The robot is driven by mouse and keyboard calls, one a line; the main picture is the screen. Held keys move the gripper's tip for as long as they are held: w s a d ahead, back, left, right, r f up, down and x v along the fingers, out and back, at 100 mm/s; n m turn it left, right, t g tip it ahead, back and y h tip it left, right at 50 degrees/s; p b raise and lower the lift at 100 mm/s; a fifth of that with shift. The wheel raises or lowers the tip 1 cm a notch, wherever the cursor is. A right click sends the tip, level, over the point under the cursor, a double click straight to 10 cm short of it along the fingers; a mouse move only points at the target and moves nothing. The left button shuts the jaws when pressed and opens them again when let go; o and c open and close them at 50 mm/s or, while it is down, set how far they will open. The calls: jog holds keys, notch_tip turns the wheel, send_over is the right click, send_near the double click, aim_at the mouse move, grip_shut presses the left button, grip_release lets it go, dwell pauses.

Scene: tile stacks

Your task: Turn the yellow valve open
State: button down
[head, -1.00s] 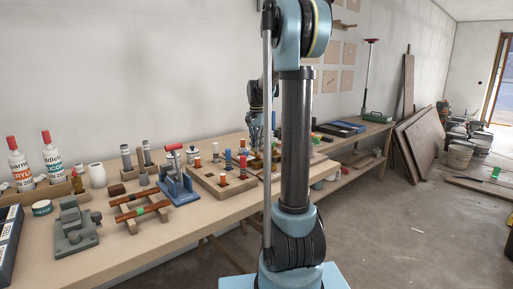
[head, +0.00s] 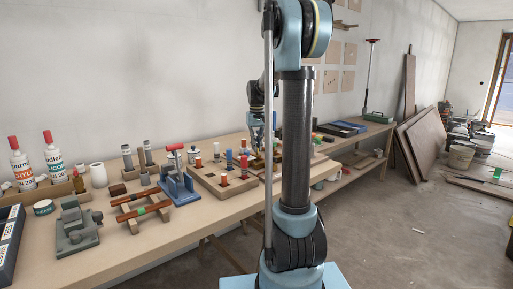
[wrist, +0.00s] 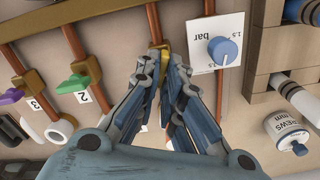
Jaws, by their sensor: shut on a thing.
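The yellow valve handle (wrist: 164,104) shows as a narrow yellow strip between my fingers in the wrist view, on a copper pipe (wrist: 154,22). My gripper (wrist: 167,62) is shut on it. The fingers hide most of the handle, so its angle is hard to tell. In the head view my gripper (head: 256,148) is low over the pipe board on the bench, partly behind my own arm, and the valve is too small to make out.
A green handle (wrist: 73,84) and a purple handle (wrist: 12,96) sit on pipes to the left. A white plate with a blue knob (wrist: 222,50) is close on the right. A labelled white cylinder (wrist: 286,134) lies further right. The bench (head: 120,262) carries several tool fixtures.

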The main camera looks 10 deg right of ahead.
jog(key=n, duration=0.4)
jog(key=shift+a+n, duration=0.15)
jog(key=shift+n, duration=0.15)
dwell(0.5)
jog(key=c, duration=1.7)
grip_release()
notch_tip(320, 180, up, 12)
jog(key=shift+f, duration=0.1)
